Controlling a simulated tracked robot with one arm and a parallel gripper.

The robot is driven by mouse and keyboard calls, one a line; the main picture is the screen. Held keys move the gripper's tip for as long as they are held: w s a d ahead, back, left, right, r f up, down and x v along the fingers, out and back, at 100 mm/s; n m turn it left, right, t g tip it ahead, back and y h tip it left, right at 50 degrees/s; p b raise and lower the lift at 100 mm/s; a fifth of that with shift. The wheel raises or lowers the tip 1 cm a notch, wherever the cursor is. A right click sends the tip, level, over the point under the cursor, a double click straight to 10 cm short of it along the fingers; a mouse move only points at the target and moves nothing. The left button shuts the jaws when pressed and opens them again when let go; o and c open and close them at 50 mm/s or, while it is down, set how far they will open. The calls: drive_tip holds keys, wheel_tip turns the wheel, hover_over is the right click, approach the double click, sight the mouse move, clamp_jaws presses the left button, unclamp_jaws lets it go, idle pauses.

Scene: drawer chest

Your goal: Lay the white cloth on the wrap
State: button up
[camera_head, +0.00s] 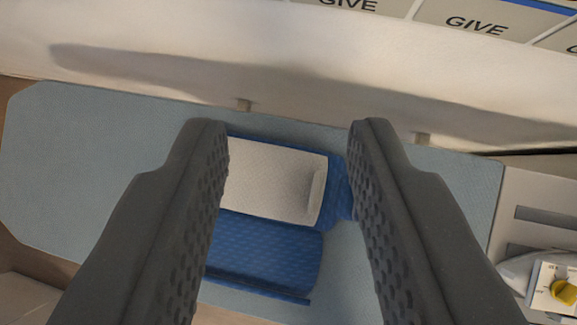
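A white folded cloth (269,181) lies on a blue wrap (265,252) in the camera view. The wrap is spread on a light blue mat (90,165) and shows above, below and to the right of the cloth. The cloth's right end has a raised fold. My gripper (288,140) is open, with its two dark textured fingers wide apart. The fingers appear on either side of the cloth's visible part, and nothing is seen between them in a grip. The left finger hides the left ends of the cloth and wrap. I cannot tell the gripper's height above them.
A pale wall or panel (300,65) runs behind the mat. Boxes marked GIVE (475,25) stand beyond it. At the right is a grey slotted unit (540,195) and a device with a yellow knob (564,292). The mat's left part is clear.

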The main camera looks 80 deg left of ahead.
drive_tip(key=s+r+n+t, duration=0.1)
drive_tip(key=s+r+t, duration=0.2)
drive_tip(key=r, duration=0.9)
drive_tip(key=s+r+t, duration=0.4)
drive_tip(key=s+r, duration=0.1)
drive_tip(key=r, duration=0.8)
drive_tip(key=shift+s+d+n+t, duration=0.2)
drive_tip(key=shift+s+n+t, duration=0.1)
drive_tip(key=shift+s+n, duration=0.1)
